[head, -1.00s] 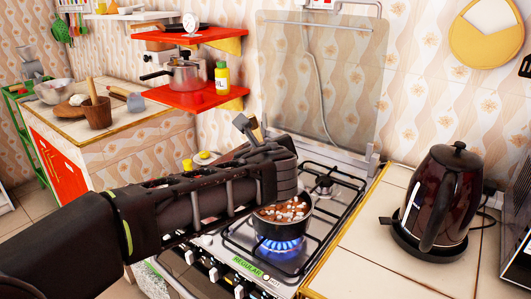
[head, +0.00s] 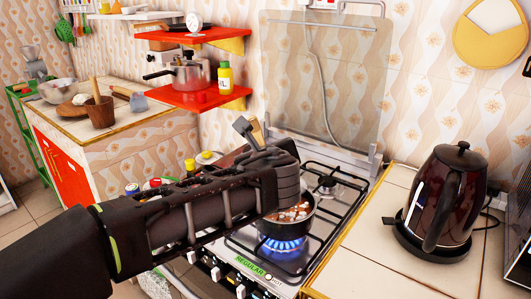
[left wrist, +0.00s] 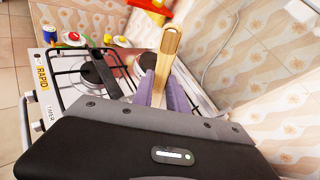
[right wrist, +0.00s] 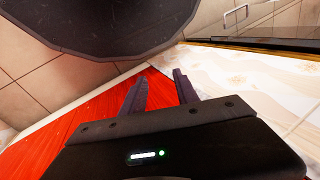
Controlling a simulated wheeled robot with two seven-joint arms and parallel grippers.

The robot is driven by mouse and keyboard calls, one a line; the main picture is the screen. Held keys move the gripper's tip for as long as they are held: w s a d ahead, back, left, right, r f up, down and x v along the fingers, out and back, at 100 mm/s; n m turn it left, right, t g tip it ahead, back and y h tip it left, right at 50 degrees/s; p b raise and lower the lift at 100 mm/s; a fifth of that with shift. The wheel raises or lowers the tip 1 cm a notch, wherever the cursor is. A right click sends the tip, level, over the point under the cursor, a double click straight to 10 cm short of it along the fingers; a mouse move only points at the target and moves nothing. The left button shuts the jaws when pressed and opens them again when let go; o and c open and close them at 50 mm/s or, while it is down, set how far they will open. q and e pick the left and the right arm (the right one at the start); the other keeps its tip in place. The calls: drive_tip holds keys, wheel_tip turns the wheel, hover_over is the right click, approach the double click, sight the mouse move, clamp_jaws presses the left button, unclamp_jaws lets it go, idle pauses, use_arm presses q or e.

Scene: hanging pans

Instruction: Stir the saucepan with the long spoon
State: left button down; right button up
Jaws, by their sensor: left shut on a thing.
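The dark saucepan (head: 306,225) sits on a lit front burner and holds brown food with white cubes. My left arm covers its left part. My left gripper (left wrist: 162,97) is shut on the wooden handle of the long spoon (left wrist: 170,45), which stands up between its fingers in the left wrist view. The handle's top also shows behind my wrist in the head view (head: 258,132). The spoon's lower end is hidden, so I cannot tell whether it is in the food. My right gripper (right wrist: 160,93) is open and empty, seen only in the right wrist view.
A kettle (head: 446,200) stands on the tiled counter right of the stove (head: 325,240). Red shelves (head: 195,98) with a pot (head: 190,76) and a yellow bottle (head: 225,78) are behind. A glass lid (head: 318,80) stands upright behind the burners.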

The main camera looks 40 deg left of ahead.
use_arm(q)
drive_tip(key=shift+a, duration=0.1)
idle(0.3)
